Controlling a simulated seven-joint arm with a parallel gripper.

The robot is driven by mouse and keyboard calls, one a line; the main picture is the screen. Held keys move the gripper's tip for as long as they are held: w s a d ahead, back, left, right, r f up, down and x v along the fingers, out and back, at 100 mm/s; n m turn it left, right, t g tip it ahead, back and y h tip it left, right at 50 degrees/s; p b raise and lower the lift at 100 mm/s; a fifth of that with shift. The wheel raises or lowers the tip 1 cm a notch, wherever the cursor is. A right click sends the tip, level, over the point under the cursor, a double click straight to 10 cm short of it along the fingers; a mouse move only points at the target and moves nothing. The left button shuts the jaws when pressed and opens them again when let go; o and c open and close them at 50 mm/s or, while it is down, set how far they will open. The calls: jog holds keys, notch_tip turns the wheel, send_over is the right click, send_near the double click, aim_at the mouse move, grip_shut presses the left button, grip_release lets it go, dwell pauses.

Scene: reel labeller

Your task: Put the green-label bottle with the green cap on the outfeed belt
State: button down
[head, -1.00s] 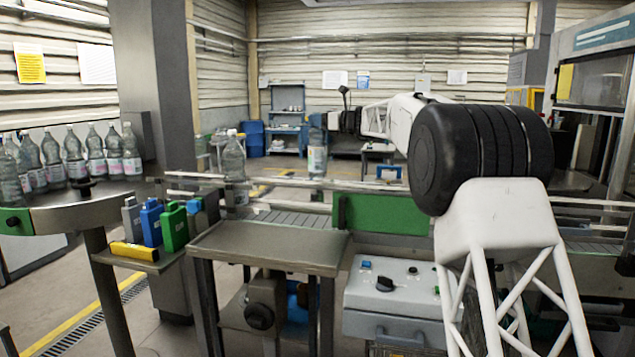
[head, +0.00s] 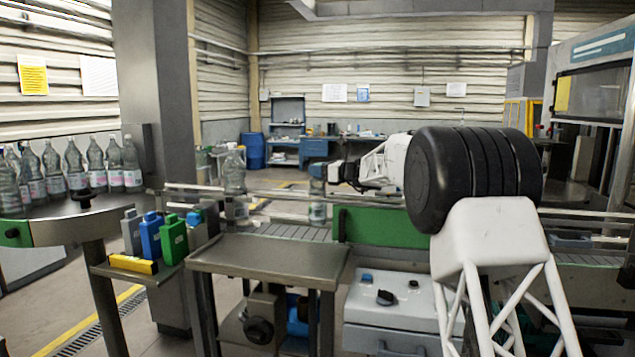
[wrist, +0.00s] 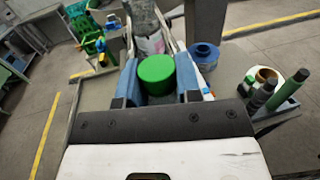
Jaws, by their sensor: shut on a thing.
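My gripper (head: 319,172) is shut on a bottle with a green cap (wrist: 156,74); the blue finger pads stand on both sides of the cap in the wrist view. In the head view the bottle (head: 317,212) hangs upright below the fingers, with a pale label, low at the conveyor (head: 290,231) and partly behind its rail. I cannot tell whether its base touches the belt or what colour the label is. Another clear bottle (head: 234,174) stands to its left at the conveyor; a bottle with a pinkish label (wrist: 148,35) shows just ahead of the cap in the wrist view.
Several clear bottles (head: 95,165) stand on the round table at left. Grey, blue and green containers (head: 172,240) sit on a small shelf. A bare metal table (head: 268,255) is in front. A blue-capped object (wrist: 204,55) is close right of my gripper in the wrist view.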

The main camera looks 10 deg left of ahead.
aim_at(318, 180)
jog(key=shift+f, duration=2)
jog(key=c, duration=0.8)
grip_release()
jog(key=d, duration=0.4)
jog(key=s+d, duration=0.1)
jog(key=d, duration=0.3)
jog(key=s+d, duration=0.1)
jog(key=d, duration=0.2)
jog(key=shift+s+d, duration=0.15)
jog(key=shift+d, duration=0.25)
jog(key=shift+s, duration=0.1)
